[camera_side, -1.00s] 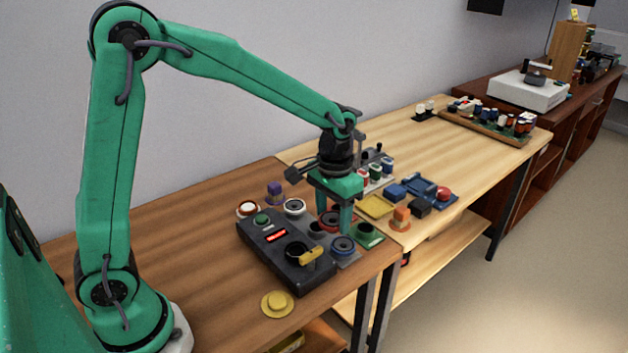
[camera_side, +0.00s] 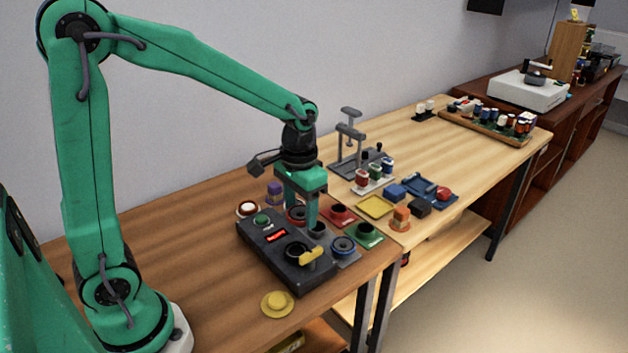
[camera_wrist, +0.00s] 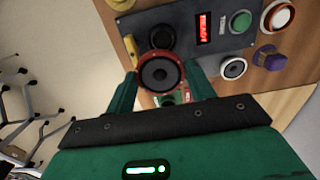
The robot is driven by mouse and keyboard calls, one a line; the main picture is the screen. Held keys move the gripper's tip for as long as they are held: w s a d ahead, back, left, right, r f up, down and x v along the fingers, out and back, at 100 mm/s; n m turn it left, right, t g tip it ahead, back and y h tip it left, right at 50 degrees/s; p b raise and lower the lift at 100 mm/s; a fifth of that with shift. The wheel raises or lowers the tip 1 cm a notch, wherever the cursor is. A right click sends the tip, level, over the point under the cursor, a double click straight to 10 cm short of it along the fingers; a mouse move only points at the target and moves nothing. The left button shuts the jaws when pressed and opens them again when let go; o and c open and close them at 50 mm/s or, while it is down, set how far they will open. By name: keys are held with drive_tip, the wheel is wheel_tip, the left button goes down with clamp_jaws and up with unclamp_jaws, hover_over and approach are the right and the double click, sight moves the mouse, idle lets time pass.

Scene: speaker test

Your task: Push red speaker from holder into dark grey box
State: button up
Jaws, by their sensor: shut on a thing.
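My gripper (camera_side: 303,214) is shut on the red-rimmed speaker (camera_wrist: 160,73). In the wrist view the speaker sits between the two green fingers, its dark cone facing the camera. In the side view it shows beside the fingers (camera_side: 296,213), partly covered by them. The dark grey box (camera_side: 282,268) is just in front, with a round black opening (camera_wrist: 162,36), a lit red display (camera_wrist: 204,27), a green button (camera_wrist: 240,20) and a yellow lever (camera_side: 311,257). The red holder (camera_side: 338,215) right of my gripper looks empty. I cannot tell the speaker's exact height.
A blue speaker (camera_side: 343,246) and a green holder (camera_side: 366,235) are right of the box. A white speaker (camera_wrist: 233,68), a purple block (camera_wrist: 270,57) and a yellow disc (camera_side: 277,303) are nearby. A grey press (camera_side: 351,140) stands behind on the lighter table.

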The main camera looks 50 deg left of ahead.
drive_tip(key=shift+s+a, duration=0.35)
drive_tip(key=shift+s, duration=0.2)
hover_over(296, 241)
drive_tip(key=s+d, duration=0.2)
drive_tip(key=shift+w+f, duration=0.15)
drive_tip(key=shift+f, duration=1.55)
drive_tip(key=shift+w+f, duration=0.1)
drive_tip(key=shift+f, duration=1.6)
drive_tip(key=shift+f, duration=1.25)
idle(0.4)
drive_tip(key=o, duration=1)
drive_tip(key=shift+d, duration=0.1)
drive_tip(key=shift+c, duration=0.3)
drive_tip(key=shift+r, duration=0.15)
drive_tip(key=shift+c, duration=0.2)
